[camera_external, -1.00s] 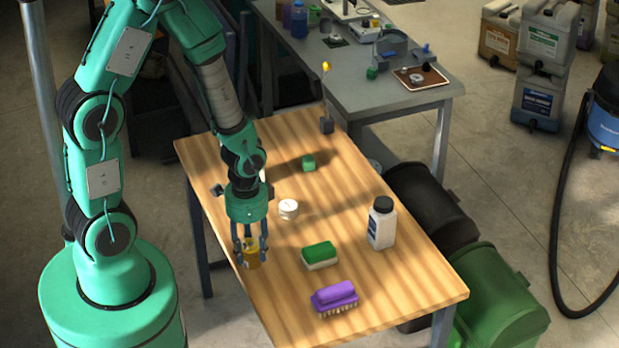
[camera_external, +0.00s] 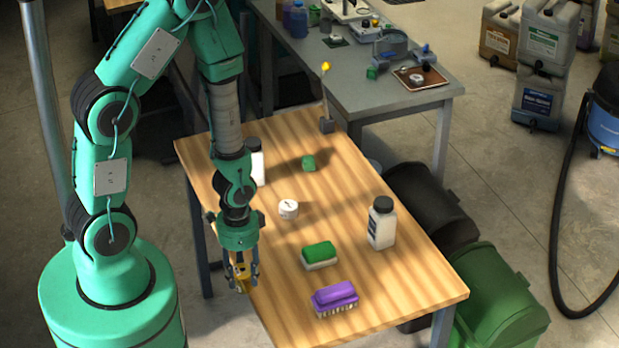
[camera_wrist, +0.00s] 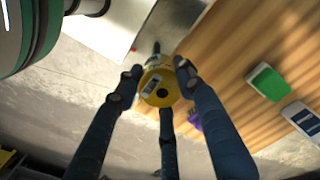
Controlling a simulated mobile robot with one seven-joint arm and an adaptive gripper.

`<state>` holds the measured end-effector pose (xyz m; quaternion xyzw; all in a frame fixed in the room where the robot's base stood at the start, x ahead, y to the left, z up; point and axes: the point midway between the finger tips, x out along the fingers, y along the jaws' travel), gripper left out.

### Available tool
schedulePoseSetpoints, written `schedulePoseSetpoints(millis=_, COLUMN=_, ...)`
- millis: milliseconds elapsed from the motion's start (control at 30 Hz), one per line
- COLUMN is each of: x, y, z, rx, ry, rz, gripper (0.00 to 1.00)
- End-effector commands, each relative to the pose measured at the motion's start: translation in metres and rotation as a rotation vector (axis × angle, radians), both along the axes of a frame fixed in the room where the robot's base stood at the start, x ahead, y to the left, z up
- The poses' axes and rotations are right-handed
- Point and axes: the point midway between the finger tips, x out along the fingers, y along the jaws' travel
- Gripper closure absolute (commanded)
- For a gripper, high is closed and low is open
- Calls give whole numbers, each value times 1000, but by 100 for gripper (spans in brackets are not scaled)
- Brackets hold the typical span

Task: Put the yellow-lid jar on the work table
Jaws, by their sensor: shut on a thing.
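My gripper (camera_external: 241,274) is shut on the yellow-lid jar (camera_external: 243,279) at the left edge of the wooden table (camera_external: 370,300). In the wrist view, the round yellow lid (camera_wrist: 158,84) with a dark centre and a pale label sits between the fingers of my gripper (camera_wrist: 159,86). The jar looks tilted in the external view. It appears at or just past the table edge, with floor beside it; its height above the tabletop is hard to tell. The fingers hide part of the jar.
On the wooden table are a green-and-white sponge (camera_external: 319,255), a purple brush (camera_external: 335,298), a white dark-capped bottle (camera_external: 382,225), a round white item (camera_external: 288,209), a green block (camera_external: 308,163) and a white bottle (camera_external: 257,165) beside my arm. A cluttered grey bench (camera_external: 385,98) stands behind.

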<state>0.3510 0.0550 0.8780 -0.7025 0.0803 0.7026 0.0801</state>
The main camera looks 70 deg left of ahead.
Motion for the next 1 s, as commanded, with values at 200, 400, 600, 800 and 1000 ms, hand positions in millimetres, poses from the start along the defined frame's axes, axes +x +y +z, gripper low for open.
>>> schedulePoseSetpoints(millis=200, x=0, y=0, z=-25, rx=-1, ry=1, rz=0, gripper=84)
schedulePoseSetpoints(millis=400, x=0, y=0, z=-33, rx=0, ry=-1, rz=-1, gripper=84)
schedulePoseSetpoints(millis=600, x=0, y=0, z=-33, rx=0, ry=-1, rz=-1, gripper=84)
schedulePoseSetpoints(millis=800, x=2, y=0, z=-33, rx=0, ry=-1, rz=0, gripper=84)
schedulePoseSetpoints(millis=1000, x=18, y=3, z=-35, rx=1, ry=-1, rz=0, gripper=84)
